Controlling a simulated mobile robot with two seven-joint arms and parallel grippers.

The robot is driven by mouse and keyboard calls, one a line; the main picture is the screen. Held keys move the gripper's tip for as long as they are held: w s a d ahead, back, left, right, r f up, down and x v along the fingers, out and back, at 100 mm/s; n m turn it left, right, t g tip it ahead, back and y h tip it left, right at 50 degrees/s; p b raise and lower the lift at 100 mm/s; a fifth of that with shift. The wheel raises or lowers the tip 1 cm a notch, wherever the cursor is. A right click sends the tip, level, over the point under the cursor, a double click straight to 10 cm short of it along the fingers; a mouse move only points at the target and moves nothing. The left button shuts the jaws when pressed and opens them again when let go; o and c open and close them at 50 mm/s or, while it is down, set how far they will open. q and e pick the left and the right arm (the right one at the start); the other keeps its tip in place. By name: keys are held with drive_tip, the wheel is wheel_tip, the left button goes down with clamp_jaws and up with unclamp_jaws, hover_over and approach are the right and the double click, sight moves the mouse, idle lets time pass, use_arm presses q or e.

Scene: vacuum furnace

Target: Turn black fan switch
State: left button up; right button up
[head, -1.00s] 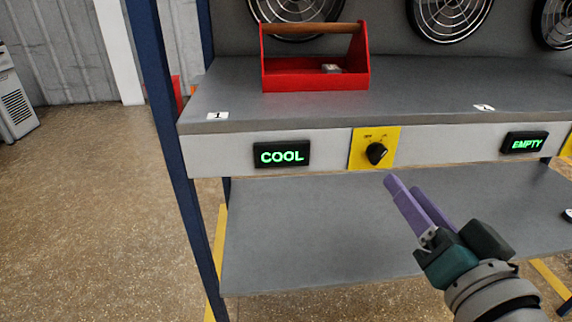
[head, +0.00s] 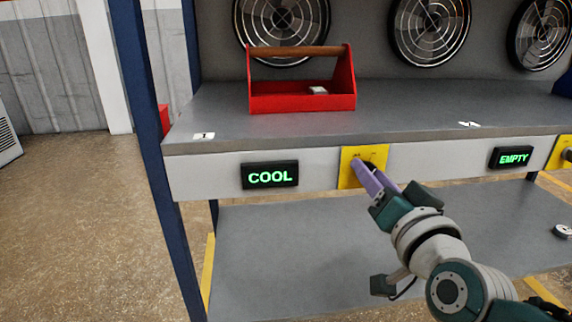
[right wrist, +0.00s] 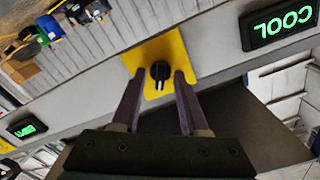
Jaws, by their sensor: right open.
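The black fan switch (right wrist: 160,71) is a knob on a yellow plate (head: 349,178) on the front edge of the bench, right of the green COOL display (head: 270,175). In the head view my right gripper (head: 368,172) covers most of the knob. In the right wrist view the gripper (right wrist: 155,92) is open, with its purple fingers pointing at the plate. The knob shows between and just beyond the fingertips, and I cannot tell whether they touch it. My left gripper is not in view.
A red toolbox (head: 302,104) with a wooden handle stands on the bench top (head: 400,115). Fans (head: 430,28) line the back panel. An EMPTY display (head: 511,157) is further right, beside another yellow plate (head: 556,152). A lower shelf (head: 290,250) lies below the switch.

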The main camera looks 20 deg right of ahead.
clamp_jaws()
drive_tip(key=shift+n, duration=0.4)
drive_tip(key=shift+a+n+p, duration=0.15)
drive_tip(key=shift+n+p, duration=1.35)
drive_tip(key=shift+n, duration=4.1)
